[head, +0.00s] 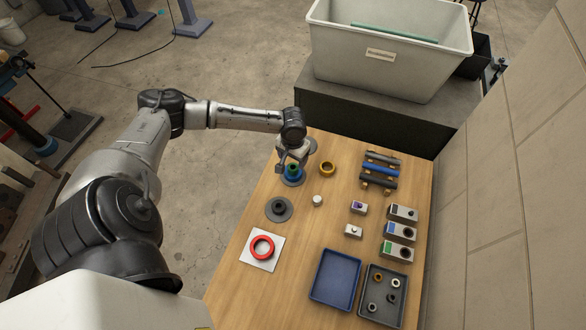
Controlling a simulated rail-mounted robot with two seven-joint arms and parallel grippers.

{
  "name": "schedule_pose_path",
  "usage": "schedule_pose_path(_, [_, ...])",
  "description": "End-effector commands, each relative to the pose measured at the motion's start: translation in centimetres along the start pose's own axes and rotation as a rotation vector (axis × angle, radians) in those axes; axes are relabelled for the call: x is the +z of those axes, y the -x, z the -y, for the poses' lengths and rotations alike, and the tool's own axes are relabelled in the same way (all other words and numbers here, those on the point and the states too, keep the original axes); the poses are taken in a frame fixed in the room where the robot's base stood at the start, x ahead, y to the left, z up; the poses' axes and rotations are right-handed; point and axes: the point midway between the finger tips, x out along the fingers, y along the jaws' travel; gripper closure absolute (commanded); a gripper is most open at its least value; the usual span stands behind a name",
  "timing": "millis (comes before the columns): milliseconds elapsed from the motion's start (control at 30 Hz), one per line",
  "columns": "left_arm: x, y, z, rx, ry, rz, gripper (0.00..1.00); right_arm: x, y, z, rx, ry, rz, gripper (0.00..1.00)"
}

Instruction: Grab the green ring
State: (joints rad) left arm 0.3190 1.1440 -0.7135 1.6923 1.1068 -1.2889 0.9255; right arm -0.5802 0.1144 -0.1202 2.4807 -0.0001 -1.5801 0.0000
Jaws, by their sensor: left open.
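The green ring (292,168) shows as a small green band on top of a blue ring (292,176). Both sit on a stand with a grey round base (293,182) near the table's left edge. My left gripper (283,164) is open and points down right at this stack. Its fingers partly hide the green ring, and I cannot tell whether they touch it. My right gripper is out of view.
On the wooden table (315,230) are a yellow ring (327,168), another grey stand (279,209), a red ring (262,247) on a white plate, a blue tray (335,279), a grey tray (376,318) and a rack of rods (380,170). A white bin (340,60) stands behind.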

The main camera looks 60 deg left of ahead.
Motion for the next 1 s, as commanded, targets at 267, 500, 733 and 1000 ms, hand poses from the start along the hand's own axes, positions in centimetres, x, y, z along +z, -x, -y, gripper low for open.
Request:
schedule_pose_path(267, [0.3, -2.5, -0.2, 0.0, 0.0, 0.003, 0.3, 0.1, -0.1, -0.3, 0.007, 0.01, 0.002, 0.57])
schedule_pose_path(500, [0.3, -5.0, -0.3, 0.0, -0.001, 0.0, 0.3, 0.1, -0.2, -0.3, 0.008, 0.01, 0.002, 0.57])
schedule_pose_path(733, [0.3, -5.4, -0.2, -0.001, -0.001, -0.001, 0.3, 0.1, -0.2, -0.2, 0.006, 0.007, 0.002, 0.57])
schedule_pose_path(1000, [0.3, -5.3, -0.2, 0.0, -0.001, -0.001, 0.46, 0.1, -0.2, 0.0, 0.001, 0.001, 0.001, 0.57])
